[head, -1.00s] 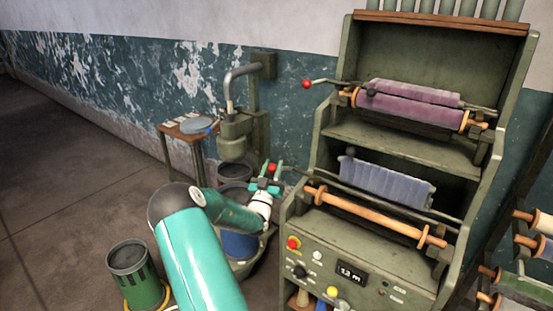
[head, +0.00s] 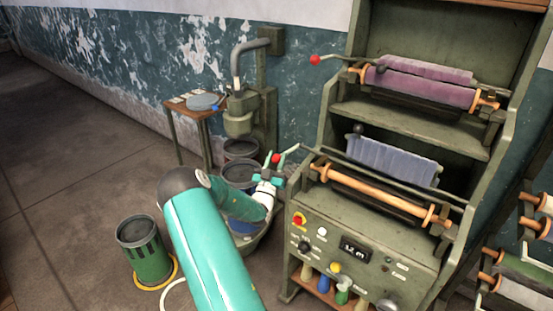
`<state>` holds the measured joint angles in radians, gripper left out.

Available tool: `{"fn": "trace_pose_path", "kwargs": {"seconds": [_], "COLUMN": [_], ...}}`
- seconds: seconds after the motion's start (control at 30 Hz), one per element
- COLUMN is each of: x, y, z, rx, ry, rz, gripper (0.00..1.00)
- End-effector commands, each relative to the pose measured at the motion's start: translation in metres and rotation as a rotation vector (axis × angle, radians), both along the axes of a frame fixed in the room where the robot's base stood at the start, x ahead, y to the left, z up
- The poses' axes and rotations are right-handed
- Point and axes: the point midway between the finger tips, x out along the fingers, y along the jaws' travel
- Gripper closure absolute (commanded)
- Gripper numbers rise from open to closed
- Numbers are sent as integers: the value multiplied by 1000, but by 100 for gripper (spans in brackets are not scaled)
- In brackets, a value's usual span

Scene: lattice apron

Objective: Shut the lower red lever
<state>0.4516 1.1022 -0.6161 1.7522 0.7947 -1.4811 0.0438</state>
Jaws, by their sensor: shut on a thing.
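The lower red lever shows as a red ball (head: 276,158) at the left end of a rod on the lower roller unit of the green machine (head: 340,216). My gripper (head: 277,168) is at this red ball, its teal fingers around it, and it is shut on the lever's end. Part of the ball shows above the fingers. The lower unit has an orange roller (head: 375,194) and a grey-blue cloth (head: 390,160) behind it. The upper red lever's ball (head: 314,60) sticks out left of the upper roller, apart from my gripper.
A control panel with a display (head: 356,249) and buttons is on the machine's front. Drums and a tub stand left of the machine, under my arm. A green bin (head: 147,252) stands on the floor. A small table (head: 198,108) is by the wall. The left floor is clear.

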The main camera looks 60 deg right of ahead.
Motion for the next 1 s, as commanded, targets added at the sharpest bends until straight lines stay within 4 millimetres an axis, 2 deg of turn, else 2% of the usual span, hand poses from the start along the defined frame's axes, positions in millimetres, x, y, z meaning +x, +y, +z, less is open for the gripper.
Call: {"fn": "trace_pose_path", "kwargs": {"seconds": [0.13, 0.17, 0.27, 0.67, 0.77, 1.0], "x": [0, 0, 0, 0, -2, -9], "y": [0, 0, 0, 6, 18, 62], "z": [-4, -4, -3, -6, -13, -40], "rx": [9, 10, 8, 5, 6, 8], "ry": [2, 3, 2, 1, 2, 4], "rz": [2, 2, 1, 0, 2, 2], "gripper": [100, 64, 45, 45, 45, 45]}}
